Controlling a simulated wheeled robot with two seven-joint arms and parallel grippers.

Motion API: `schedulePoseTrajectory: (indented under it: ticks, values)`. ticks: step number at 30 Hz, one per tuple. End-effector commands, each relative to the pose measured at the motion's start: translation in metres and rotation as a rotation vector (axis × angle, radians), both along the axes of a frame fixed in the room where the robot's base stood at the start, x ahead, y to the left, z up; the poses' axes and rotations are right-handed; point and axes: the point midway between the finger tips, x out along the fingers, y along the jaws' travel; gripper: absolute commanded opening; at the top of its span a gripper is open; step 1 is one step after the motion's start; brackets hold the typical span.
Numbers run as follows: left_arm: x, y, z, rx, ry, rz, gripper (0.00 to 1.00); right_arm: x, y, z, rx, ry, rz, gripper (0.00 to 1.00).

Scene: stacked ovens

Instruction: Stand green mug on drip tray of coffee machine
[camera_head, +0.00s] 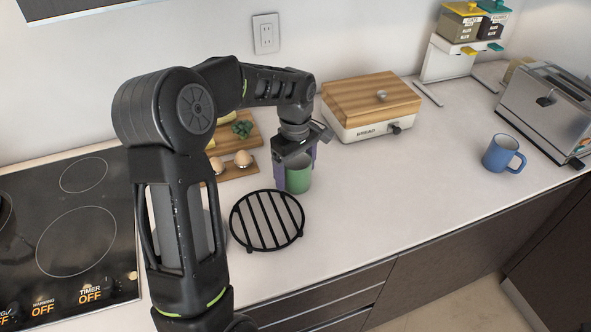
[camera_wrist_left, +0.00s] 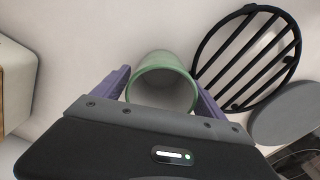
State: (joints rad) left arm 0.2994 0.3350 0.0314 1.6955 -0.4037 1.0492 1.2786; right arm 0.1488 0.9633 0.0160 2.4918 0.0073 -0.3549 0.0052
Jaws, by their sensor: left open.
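The green mug (camera_head: 299,178) stands upright on the counter, just behind and right of a round black rack. My left gripper (camera_head: 296,172) is over it, with its purple fingers on either side of the mug. In the left wrist view the mug (camera_wrist_left: 162,82) lies between the two open fingers (camera_wrist_left: 160,95), with its rim facing the camera. Its handle is not visible. I see no coffee machine or drip tray that I can make out for sure. My right gripper is not in view.
The black rack (camera_head: 267,220) lies in front of the mug. A bread box (camera_head: 368,122) stands behind right, a wooden board with eggs (camera_head: 237,168) behind left. A blue mug (camera_head: 503,153) and toaster (camera_head: 548,105) stand at right. The counter between is clear.

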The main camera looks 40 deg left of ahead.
Motion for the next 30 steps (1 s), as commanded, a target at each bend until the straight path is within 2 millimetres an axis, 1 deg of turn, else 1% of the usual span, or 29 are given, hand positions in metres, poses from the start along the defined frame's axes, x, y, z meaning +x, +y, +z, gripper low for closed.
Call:
schedulePoseTrajectory:
  ticks: [5,6,8,10,14,21,24,27,30]
  values:
    - [-0.001,0.000,0.001,0.000,0.003,0.000,0.84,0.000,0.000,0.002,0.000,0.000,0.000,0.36]
    - [-0.001,0.000,0.004,0.000,0.003,0.000,0.84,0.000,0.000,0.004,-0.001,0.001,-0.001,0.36]
    - [0.000,0.000,0.007,0.001,0.001,0.000,0.84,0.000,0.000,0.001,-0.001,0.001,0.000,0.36]
    - [0.000,0.000,0.015,0.001,0.000,0.001,0.84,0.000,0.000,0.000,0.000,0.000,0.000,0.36]
    - [0.001,0.000,0.037,0.000,-0.003,0.001,0.84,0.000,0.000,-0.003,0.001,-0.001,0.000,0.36]
    - [0.001,0.000,0.088,0.000,-0.004,0.000,0.84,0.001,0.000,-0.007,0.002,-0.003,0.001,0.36]
    - [0.001,0.000,0.105,0.000,-0.002,0.000,0.84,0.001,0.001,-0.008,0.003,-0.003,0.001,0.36]
    - [0.000,0.000,0.117,0.000,-0.001,0.001,0.84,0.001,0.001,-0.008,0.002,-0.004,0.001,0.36]
    - [0.000,0.000,0.122,-0.001,0.001,0.000,0.84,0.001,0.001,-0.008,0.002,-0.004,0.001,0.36]
